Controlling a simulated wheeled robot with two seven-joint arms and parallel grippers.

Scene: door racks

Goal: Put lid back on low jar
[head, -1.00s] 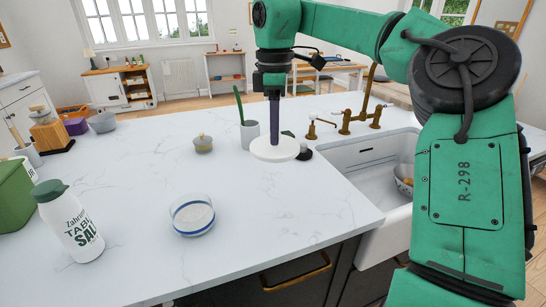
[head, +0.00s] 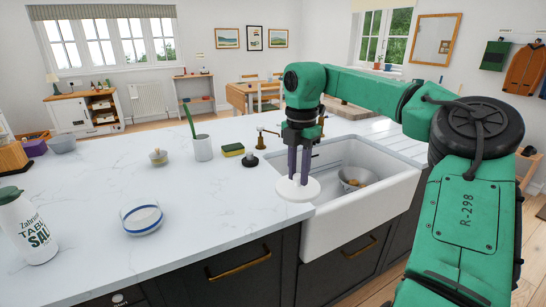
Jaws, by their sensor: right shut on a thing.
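The low jar (head: 142,219) is a short round clear-and-white vessel with a blue band. It stands open on the white marble counter, left of the middle in the head view. My right gripper (head: 298,177) points down and is shut on the knob of a round white lid (head: 297,190). The lid hangs roughly level in front of the sink's left edge, well to the right of the jar and apart from it. My left gripper is out of view.
A small lidded pot (head: 158,157), a plant pot (head: 203,148) and a sponge (head: 233,150) are farther back. The white sink (head: 345,208) holds a colander (head: 353,178). The counter between jar and lid is clear.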

